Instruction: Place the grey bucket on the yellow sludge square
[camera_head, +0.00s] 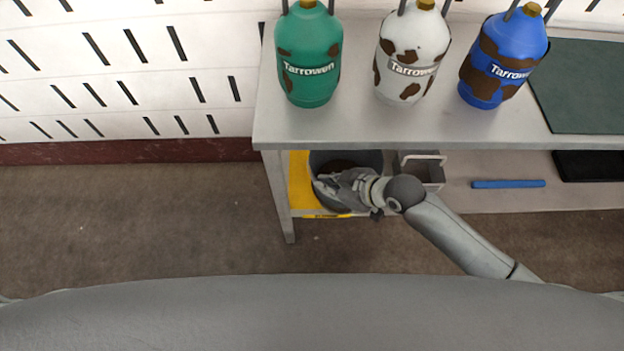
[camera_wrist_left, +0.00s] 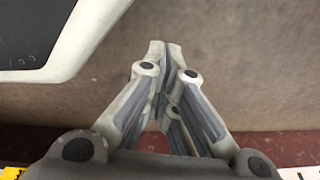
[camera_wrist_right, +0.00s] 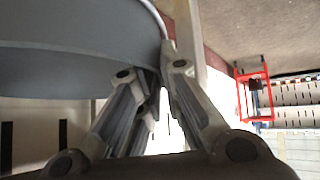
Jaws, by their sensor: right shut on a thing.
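The grey bucket (camera_head: 367,160) is over the left end of the lower shelf, with dark matter inside. The yellow sludge square (camera_head: 299,178) shows to its left and at its front edge; the bucket hides the rest. I cannot tell whether the bucket rests on it or hangs just above. My right gripper (camera_head: 335,187) is shut on the bucket's near rim. In the right wrist view the bucket's grey wall (camera_wrist_right: 70,60) fills the upper left, with the fingertips (camera_wrist_right: 163,62) at its edge. My left gripper (camera_wrist_left: 162,52) is shut and empty, over the brown floor.
A grey tabletop (camera_head: 400,125) lies above the lower shelf. It carries a green bottle (camera_head: 309,55), a white bottle (camera_head: 411,55) and a blue bottle (camera_head: 502,58). A grey handled caddy (camera_head: 425,172) and a blue bar (camera_head: 508,184) are right of the bucket. Floor at left is clear.

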